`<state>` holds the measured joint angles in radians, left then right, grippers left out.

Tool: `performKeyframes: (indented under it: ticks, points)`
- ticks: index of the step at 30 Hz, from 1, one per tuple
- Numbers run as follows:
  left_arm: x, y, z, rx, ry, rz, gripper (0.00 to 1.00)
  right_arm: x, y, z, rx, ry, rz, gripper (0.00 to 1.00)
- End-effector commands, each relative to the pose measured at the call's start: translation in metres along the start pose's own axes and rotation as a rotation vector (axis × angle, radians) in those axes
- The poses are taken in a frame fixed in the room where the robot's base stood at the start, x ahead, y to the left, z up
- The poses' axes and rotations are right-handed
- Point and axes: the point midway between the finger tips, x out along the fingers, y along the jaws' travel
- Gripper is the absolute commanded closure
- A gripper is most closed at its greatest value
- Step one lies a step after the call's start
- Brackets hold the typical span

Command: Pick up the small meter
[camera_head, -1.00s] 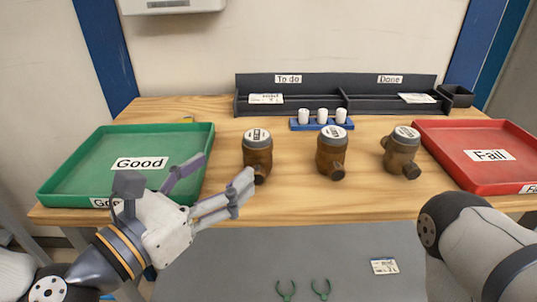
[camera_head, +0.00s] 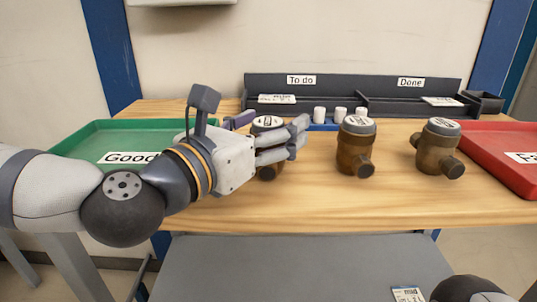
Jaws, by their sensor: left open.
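Three brown meters with grey and white caps stand in a row on the wooden table: the left meter (camera_head: 268,172), the middle meter (camera_head: 354,150) and the right meter (camera_head: 437,150). They look close in size, so I cannot tell surely which one is the small meter. My left gripper (camera_head: 272,124) is open at the left meter, with one finger on its far left side and the other across its front. The fingers hide much of that meter's body, and I cannot tell whether they touch it. My right gripper is out of view.
A green "Good" tray (camera_head: 85,138) lies at left, partly behind my left arm, and a red "Fail" tray (camera_head: 503,160) at right. A dark "To do"/"Done" rack (camera_head: 350,84) stands at the back, with a blue holder (camera_head: 325,127) of white pieces before it. The table's front is clear.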

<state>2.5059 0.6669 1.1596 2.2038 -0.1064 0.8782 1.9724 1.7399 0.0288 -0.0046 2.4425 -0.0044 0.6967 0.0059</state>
Motion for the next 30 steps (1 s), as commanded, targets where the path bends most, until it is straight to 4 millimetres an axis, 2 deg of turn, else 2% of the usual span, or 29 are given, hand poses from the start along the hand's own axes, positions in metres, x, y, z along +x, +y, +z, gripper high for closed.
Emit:
performKeyframes:
  ticks: [4, 5, 12, 14, 23, 26, 29, 30]
  points:
    - [0.000, 0.000, 0.001, 0.000, 0.000, 0.000, 0.31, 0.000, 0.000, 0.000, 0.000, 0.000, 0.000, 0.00]
    - [0.000, 0.000, 0.001, 0.000, -0.001, 0.000, 0.35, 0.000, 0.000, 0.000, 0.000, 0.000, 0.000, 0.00]
    - [-0.001, 0.000, 0.000, 0.000, 0.000, 0.000, 0.90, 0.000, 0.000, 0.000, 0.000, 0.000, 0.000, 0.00]
    - [-0.001, 0.000, 0.000, 0.000, 0.000, 0.000, 1.00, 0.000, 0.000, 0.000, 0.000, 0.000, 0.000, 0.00]
    - [-0.001, 0.000, 0.007, 0.002, -0.005, 0.001, 1.00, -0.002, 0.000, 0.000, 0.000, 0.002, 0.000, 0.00]
    - [-0.001, 0.000, 0.021, 0.003, -0.008, 0.002, 1.00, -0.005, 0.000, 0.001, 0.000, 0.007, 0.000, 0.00]
    - [-0.001, 0.000, 0.049, 0.005, -0.012, 0.001, 1.00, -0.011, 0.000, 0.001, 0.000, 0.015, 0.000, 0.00]
    - [-0.001, 0.000, 0.065, 0.007, -0.014, 0.001, 1.00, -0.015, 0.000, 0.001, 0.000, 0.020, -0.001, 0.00]
